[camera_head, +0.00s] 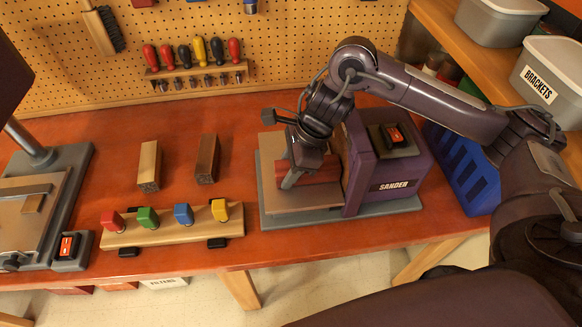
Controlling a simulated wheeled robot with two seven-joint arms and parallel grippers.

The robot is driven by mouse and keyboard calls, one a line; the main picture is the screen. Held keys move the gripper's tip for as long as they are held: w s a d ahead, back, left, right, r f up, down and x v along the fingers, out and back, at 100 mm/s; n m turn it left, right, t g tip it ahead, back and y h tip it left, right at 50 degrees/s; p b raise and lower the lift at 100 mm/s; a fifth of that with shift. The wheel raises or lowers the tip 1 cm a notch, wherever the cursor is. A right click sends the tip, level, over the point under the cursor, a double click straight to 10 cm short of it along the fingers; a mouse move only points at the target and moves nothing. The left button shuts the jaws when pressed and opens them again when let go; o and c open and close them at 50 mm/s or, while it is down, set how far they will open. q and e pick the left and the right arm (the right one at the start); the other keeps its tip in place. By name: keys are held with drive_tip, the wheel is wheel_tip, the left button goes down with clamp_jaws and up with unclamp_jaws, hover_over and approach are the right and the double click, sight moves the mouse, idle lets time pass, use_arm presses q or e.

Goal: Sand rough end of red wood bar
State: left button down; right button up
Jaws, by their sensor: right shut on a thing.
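The red wood bar (321,168) lies flat over the wooden rest of the sander (384,172), a purple machine on a grey base. Its right end is at the sander's upright face; I cannot tell if it touches. The sander's red switch (395,135) sits on a dark plate on top of the housing. My left gripper is not in view.
A tan bar (149,166) and a brown bar (207,159) lie left of the sander. In front of them is a wooden rack (171,230) with red, green, blue and yellow blocks. Another machine (50,190) stands far left. A blue crate (464,167) is right of the sander.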

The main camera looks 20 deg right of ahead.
drive_tip(key=shift+w+a, duration=0.25)
drive_tip(key=shift+a, duration=0.6)
drive_tip(key=shift+w+a, duration=0.2)
drive_tip(key=shift+a, duration=0.6)
wheel_tip(320, 180, up, 9)
drive_tip(key=p, duration=0.7)
